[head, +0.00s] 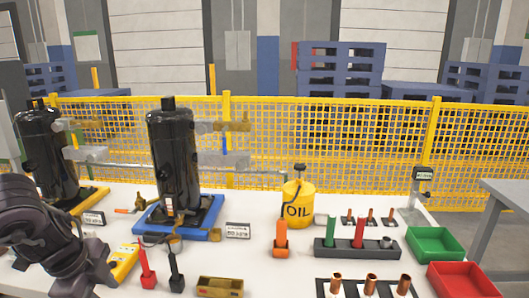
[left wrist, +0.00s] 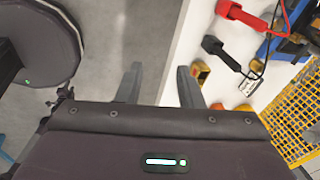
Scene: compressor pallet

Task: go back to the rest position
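My left arm (head: 55,235) comes in at the lower left of the head view, in front of the white table (head: 280,262). Its fingers are not clear there. In the left wrist view my left gripper (left wrist: 159,70) has its two fingers wide apart with nothing between them. It is above the floor and the table's edge. My right gripper is in neither view. A black compressor (head: 172,150) stands upright on a blue base (head: 150,226). Another black compressor (head: 45,150) stands on a yellow base behind my left arm.
A red probe (head: 147,268), a black probe (head: 176,270) and a yellow meter (head: 124,262) lie near my left arm. A yellow oil can (head: 298,208), a dark holder (head: 345,253), a green bin (head: 435,243) and a red bin (head: 463,281) stand farther right. A yellow fence (head: 330,150) runs behind.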

